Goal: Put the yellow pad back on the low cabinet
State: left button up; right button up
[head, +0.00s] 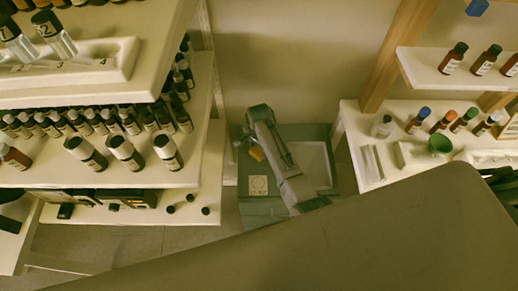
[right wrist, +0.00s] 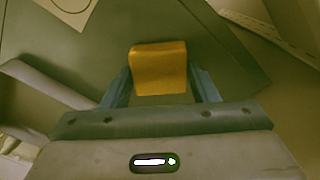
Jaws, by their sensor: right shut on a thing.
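The yellow pad (right wrist: 158,68) is held between the two blue fingers of my right gripper (right wrist: 160,88) in the right wrist view. In the head view the pad shows as a small yellow patch (head: 257,153) beside my right gripper (head: 250,147). The low cabinet (head: 262,211) is grey-green and stands between the shelves, under my right arm. Its top also shows in the right wrist view (right wrist: 215,45). I cannot tell whether the pad touches the top. My left gripper is not in view.
A white card with a circle (head: 258,186) lies on the cabinet's front left, and a pale tray (head: 318,166) is at its right. Shelves with several bottles stand left (head: 120,178) and right (head: 400,108). A large dark surface fills the lower right.

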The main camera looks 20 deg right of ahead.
aim_at(259, 150)
jog(key=shift+f, duration=0.15)
jog(key=o, duration=0.9)
notch_tip(259, 150, up, 12)
jog(key=shift+r+b, duration=0.2)
jog(key=shift+b, duration=0.35)
